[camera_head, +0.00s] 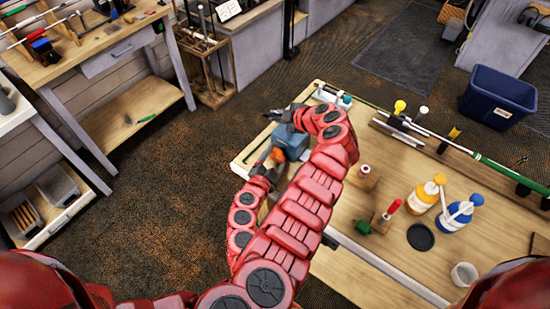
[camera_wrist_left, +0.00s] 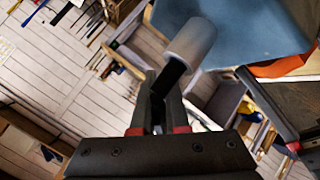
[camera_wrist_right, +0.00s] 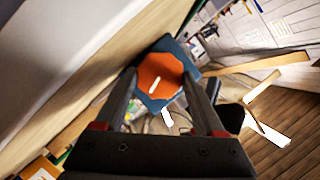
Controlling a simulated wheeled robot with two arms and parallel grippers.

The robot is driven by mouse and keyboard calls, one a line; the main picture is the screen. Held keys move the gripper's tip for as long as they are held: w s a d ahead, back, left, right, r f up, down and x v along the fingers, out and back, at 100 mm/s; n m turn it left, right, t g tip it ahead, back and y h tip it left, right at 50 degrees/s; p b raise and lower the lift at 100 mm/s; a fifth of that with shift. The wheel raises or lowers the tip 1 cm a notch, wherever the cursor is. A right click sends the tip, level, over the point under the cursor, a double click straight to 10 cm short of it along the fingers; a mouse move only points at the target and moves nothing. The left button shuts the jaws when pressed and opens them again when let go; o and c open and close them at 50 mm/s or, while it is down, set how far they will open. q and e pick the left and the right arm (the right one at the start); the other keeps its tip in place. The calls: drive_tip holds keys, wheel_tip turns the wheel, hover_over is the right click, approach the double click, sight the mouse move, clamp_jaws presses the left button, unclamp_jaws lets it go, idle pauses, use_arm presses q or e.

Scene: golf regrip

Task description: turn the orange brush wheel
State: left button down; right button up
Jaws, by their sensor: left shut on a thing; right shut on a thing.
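The orange brush wheel (camera_wrist_right: 160,80) shows nearly face-on in the right wrist view, with a pale mark across its middle. The fingers of my right gripper (camera_wrist_right: 162,88) sit on either side of it, shut on it. Blue housing of a machine shows behind the wheel; the blue machine (camera_head: 291,140) stands at the table's left end in the head view. My left gripper (camera_wrist_left: 165,92) is shut on the dark shaft (camera_wrist_left: 172,74) of a grey cylinder (camera_wrist_left: 190,42), below the blue housing. In the head view my arms hide much of the machine and wheel.
The wooden table (camera_head: 390,255) carries a yellow bottle (camera_head: 425,195), a blue bottle (camera_head: 459,213), a black disc (camera_head: 420,237) and a green-gripped club (camera_head: 495,165). A blue bin (camera_head: 498,95) stands beyond. A tool bench (camera_head: 95,50) is at the upper left, with open floor between.

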drive_tip(key=o, duration=1.3)
drive_tip(key=shift+o, duration=0.2)
drive_tip(key=n, duration=0.1)
drive_tip(key=n+g+h, duration=0.1)
drive_tip(key=n+g, duration=0.1)
drive_tip(key=shift+w+a+r+n+h, duration=0.2)
drive_tip(key=shift+a+r+n+h, duration=0.05)
drive_tip(key=shift+n+h, duration=0.05)
drive_tip(key=shift+n+g+h, duration=0.4)
drive_tip(key=shift+n+h, duration=0.2)
drive_tip(key=shift+n, duration=0.4)
drive_tip(key=v, duration=1.2)
